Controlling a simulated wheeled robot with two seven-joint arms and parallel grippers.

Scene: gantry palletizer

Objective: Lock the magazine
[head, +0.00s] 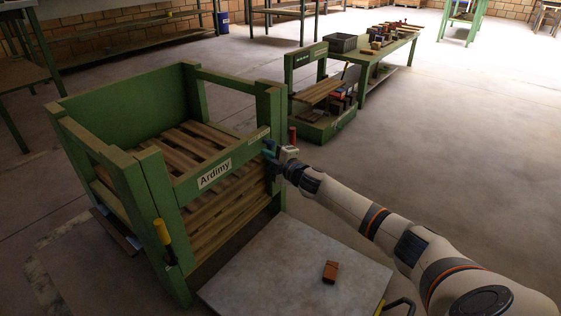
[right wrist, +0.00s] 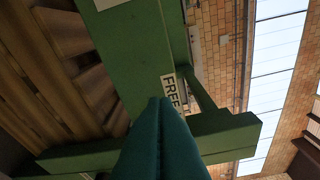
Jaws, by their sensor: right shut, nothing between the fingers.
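The magazine is a green frame with "Ardimy" on its front rail (head: 214,174) and slatted wooden pallets (head: 228,210) stacked inside. My right gripper (head: 268,149) is at the right end of that rail, beside the right front post; I cannot tell whether it touches. In the right wrist view my dark green fingers (right wrist: 160,102) are together and empty. They point at a green beam (right wrist: 135,60) with a label (right wrist: 171,95) reading "FREE", partly hidden. A yellow handle (head: 162,232) is on the left front post. My left gripper is not in view.
A grey plate (head: 290,265) with a reddish-brown block (head: 330,271) lies in front of the magazine. Behind stand a green stand with a board (head: 320,91) and a green table (head: 385,45) with several blocks and a dark crate (head: 340,42). Floor to the right is clear.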

